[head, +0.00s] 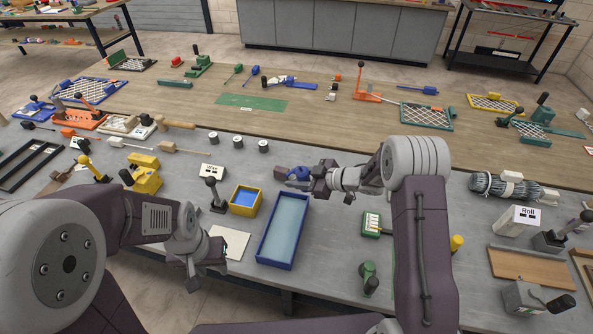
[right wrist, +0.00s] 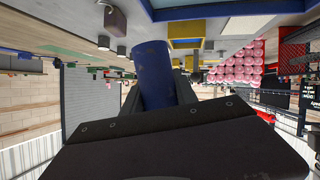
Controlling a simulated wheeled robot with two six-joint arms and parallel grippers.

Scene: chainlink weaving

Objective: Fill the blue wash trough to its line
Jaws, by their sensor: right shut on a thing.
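The blue wash trough (head: 262,258) is a long open box with blue walls on the grey bench, in the middle of the head view. Its inside looks pale blue-grey; I cannot make out a fill line or the level. My right gripper (head: 299,176) is just beyond the trough's far end, shut on a blue cylindrical vessel (right wrist: 152,72).
A yellow box with a blue inside (head: 244,198) stands just left of the trough. A lever device (head: 214,196) and a white labelled block (head: 212,171) are further left. A green panel (head: 371,223) and a green-handled tool (head: 369,279) lie to the right.

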